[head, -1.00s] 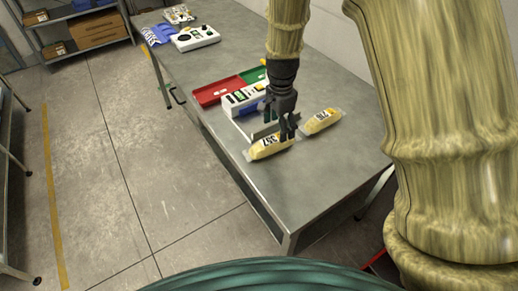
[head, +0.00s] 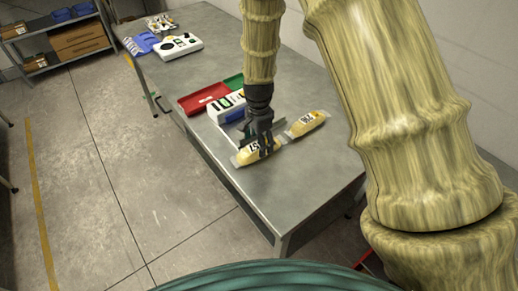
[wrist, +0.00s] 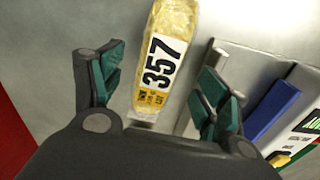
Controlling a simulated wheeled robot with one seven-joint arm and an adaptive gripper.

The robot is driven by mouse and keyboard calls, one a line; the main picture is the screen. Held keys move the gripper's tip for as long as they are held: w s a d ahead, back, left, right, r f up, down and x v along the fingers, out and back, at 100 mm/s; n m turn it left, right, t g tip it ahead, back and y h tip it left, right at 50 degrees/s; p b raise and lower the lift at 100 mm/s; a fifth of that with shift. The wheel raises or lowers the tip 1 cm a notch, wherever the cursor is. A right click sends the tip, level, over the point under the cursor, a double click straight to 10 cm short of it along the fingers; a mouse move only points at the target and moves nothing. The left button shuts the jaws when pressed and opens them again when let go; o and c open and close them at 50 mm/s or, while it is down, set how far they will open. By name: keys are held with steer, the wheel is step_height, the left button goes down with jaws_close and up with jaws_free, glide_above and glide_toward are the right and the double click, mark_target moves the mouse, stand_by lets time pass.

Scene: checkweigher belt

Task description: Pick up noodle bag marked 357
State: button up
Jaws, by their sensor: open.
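The noodle bag marked 357 (head: 258,152) lies on the steel table, a yellow bag with a white label. In the wrist view the bag (wrist: 166,60) runs up from between the fingertips, its label reading 357. My gripper (head: 262,146) points down over the bag, and its fingers partly cover the bag in the head view. In the wrist view my gripper (wrist: 155,85) is open, with one teal-padded finger on each side of the bag's near end. I cannot tell the exact height of the fingertips above the table.
A second noodle bag (head: 307,123) lies just to the right. The white checkweigher unit (head: 226,108) with a blue part is close behind my gripper. Red (head: 203,98) and green (head: 234,82) trays lie behind it. The table's front right (head: 290,190) is clear.

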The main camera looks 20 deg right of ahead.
steer(key=shift+d+f+p, duration=0.1)
steer(key=shift+f+p, duration=0.55)
steer(key=shift+f, duration=1.3)
steer(key=shift+c, duration=0.2)
steer(key=c, duration=1.3)
steer(key=shift+o, duration=0.2)
steer(key=shift+r, duration=0.1)
